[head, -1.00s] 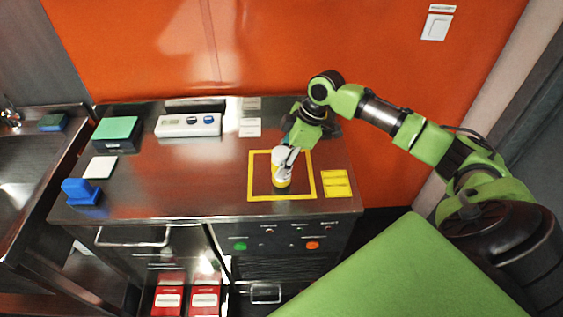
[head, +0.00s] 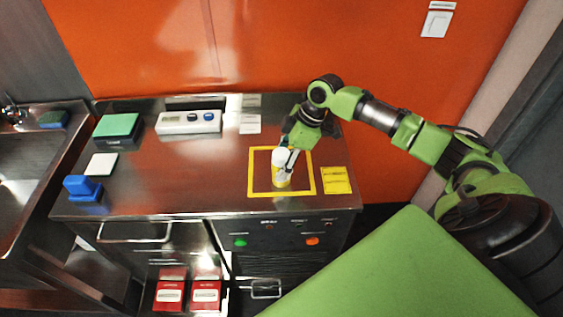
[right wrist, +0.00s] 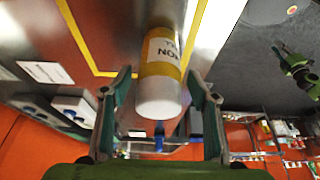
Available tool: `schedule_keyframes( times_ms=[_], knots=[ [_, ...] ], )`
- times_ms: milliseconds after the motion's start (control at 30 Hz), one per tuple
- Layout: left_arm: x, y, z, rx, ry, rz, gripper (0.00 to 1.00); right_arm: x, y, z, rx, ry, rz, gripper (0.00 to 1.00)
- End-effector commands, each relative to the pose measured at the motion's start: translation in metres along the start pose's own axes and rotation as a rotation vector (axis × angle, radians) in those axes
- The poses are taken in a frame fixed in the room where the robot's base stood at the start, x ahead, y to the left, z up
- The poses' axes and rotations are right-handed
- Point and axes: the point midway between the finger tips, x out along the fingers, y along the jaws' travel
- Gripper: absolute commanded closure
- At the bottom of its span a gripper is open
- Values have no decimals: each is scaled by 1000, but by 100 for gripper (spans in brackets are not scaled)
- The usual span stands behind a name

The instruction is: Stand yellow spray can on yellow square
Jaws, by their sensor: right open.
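The yellow spray can (head: 281,182), with a white upper part, stands upright inside the yellow square (head: 251,180) on the steel counter. It also shows large in the right wrist view (right wrist: 158,85), with black lettering on its label. My right gripper (head: 289,158) is open, just behind and right of the can in the head view. In the right wrist view its fingers (right wrist: 160,76) are spread to either side of the can, with gaps visible. My left gripper is in neither view.
A yellow label (head: 336,180) lies right of the square. A white device with knobs (head: 188,123), a green-topped block (head: 116,128), a white tile (head: 101,164) and a blue block (head: 82,188) sit to the left. The counter's middle is clear. An orange wall (head: 300,50) stands behind.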

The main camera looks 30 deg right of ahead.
Motion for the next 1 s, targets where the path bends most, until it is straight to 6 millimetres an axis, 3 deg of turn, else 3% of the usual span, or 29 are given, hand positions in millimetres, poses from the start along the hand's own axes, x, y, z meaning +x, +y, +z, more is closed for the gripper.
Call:
schedule_keyframes(
  times_ms=[533,700,1000],
  knots=[
    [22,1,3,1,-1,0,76,-101,1,0,1,1,4,45],
    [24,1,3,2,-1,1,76,-116,1,0,1,0,2,45],
    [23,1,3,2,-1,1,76,-118,0,0,1,0,1,45]
  ],
)
